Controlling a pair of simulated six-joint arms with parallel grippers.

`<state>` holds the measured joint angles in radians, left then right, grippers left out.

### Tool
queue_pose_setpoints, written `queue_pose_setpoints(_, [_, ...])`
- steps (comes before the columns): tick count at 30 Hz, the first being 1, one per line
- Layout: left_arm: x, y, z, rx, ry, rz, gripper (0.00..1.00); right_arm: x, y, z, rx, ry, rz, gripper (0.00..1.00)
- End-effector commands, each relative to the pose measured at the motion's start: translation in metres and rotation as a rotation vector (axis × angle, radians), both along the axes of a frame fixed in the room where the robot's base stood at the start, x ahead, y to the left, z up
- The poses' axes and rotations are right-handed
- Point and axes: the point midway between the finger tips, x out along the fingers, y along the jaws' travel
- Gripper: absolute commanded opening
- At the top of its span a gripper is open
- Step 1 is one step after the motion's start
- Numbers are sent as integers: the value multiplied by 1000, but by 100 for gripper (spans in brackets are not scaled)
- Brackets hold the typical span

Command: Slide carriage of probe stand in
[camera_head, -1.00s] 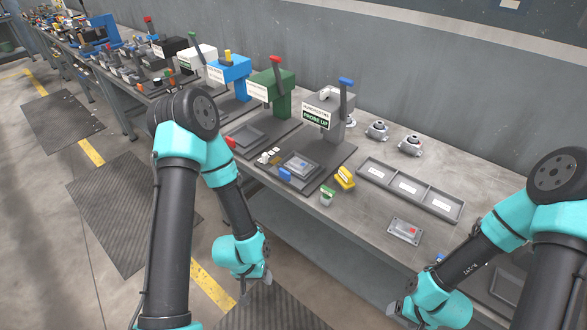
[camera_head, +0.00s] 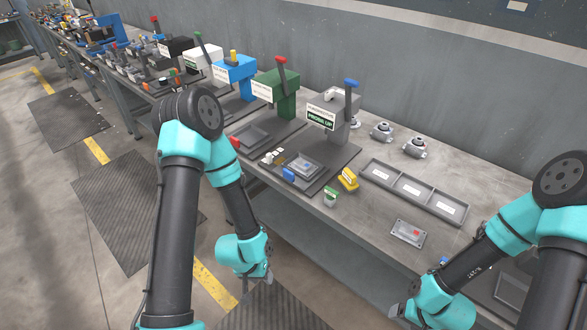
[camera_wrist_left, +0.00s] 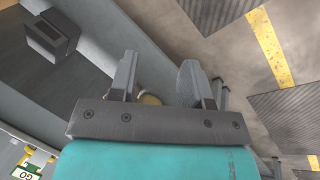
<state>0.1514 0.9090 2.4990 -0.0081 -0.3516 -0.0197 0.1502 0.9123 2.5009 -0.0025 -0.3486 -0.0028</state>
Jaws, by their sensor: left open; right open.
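The probe stand (camera_head: 338,128) is grey with a blue-topped lever and a green "PROBE UP" sign, on the bench right of the green stand. Its carriage (camera_head: 304,165), a flat plate carrying a grey part, is out in front of the column toward the bench's front edge, with a blue knob (camera_head: 288,174) at its front. My left gripper (camera_head: 268,276) is low in front of the bench, below the carriage and apart from it. In the left wrist view its fingers (camera_wrist_left: 155,80) are apart and empty. My right gripper (camera_head: 398,311) is open, low at the bench front; its fingertips show only partly.
A yellow item (camera_head: 347,179) and a small green-and-white block (camera_head: 330,197) lie right of the carriage near the edge. A three-section tray (camera_head: 412,191), a grey plate part (camera_head: 408,233) and two round fittings (camera_head: 415,147) are farther right. Other stands (camera_head: 283,103) line the left.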

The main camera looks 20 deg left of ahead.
Motion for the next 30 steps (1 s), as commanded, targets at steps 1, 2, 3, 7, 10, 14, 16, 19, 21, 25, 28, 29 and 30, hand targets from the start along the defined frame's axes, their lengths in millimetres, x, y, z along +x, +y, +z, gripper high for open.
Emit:
queue_pose_setpoints(1, [5, 2, 2, 2, -22, -20, 39, 0, 0, 0, 0, 0, 0, 72])
queue_pose_setpoints(2, [8, 3, 3, 3, -40, -39, 36, 0, 0, 0, 0, 0, 0, 72])
queue_pose_setpoints(3, [14, 5, 5, 7, -70, -71, 32, 0, 0, 0, 0, 0, 0, 72])
queue_pose_setpoints(7, [42, 14, 15, 35, -220, -233, 20, 0, 0, 0, 0, 0, 0, 72])
queue_pose_setpoints(10, [70, 24, 28, 80, -371, -398, 10, 0, 0, 0, 0, 0, 0, 72])
queue_pose_setpoints(14, [106, 38, 50, 166, -569, -622, 0, 0, 0, 0, 0, 0, 0, 72])
queue_pose_setpoints(16, [123, 45, 63, 225, -670, -741, 0, 0, 0, 0, 0, 0, 0, 72])
queue_pose_setpoints(19, [148, 57, 83, 324, -810, -912, 0, 0, 0, 0, 0, 0, 0, 72])
queue_pose_setpoints(21, [164, 65, 99, 404, -899, -1030, 0, 0, 0, 0, 0, 0, 0, 72])
queue_pose_setpoints(25, [191, 80, 131, 576, -1054, -1248, 0, 0, 0, 0, 0, 0, 0, 72])
queue_pose_setpoints(28, [210, 92, 157, 725, -1153, -1410, 0, 0, 0, 0, 0, 0, 0, 72])
queue_pose_setpoints(29, [214, 95, 165, 770, -1177, -1456, 0, 0, 0, 0, 0, 0, 0, 72])
queue_pose_setpoints(30, [219, 98, 174, 825, -1205, -1512, 0, 0, 0, 0, 0, 0, 0, 72])
